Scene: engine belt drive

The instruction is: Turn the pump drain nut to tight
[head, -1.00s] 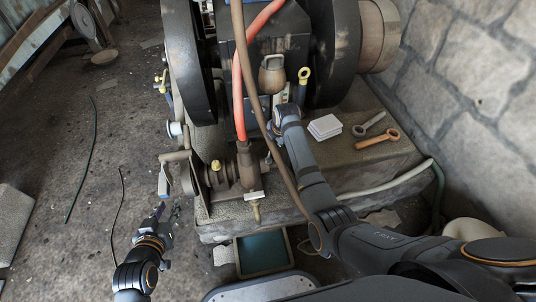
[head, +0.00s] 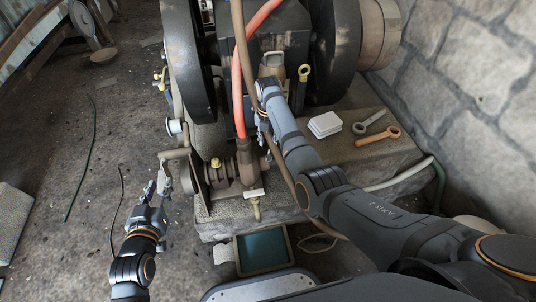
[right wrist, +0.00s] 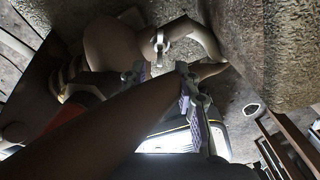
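The brown pump (head: 247,163) stands at the front of the engine's stone plinth. A small valve with a pale T-shaped handle (head: 254,193) hangs at its front; I cannot tell for sure which fitting is the drain nut. A small silver fitting (right wrist: 160,46) shows in the right wrist view. My right gripper (head: 263,128) is above and behind the pump, beside the red and brown hoses. In the right wrist view its fingers (right wrist: 160,74) are apart, partly hidden by a brown hose or pipe (right wrist: 125,112). My left gripper (head: 157,186) looks open, close to the crank handle (head: 173,155).
A tray of dark liquid (head: 263,250) sits on the floor below the valve. Large dark flywheels stand behind. Floor at left is mostly clear.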

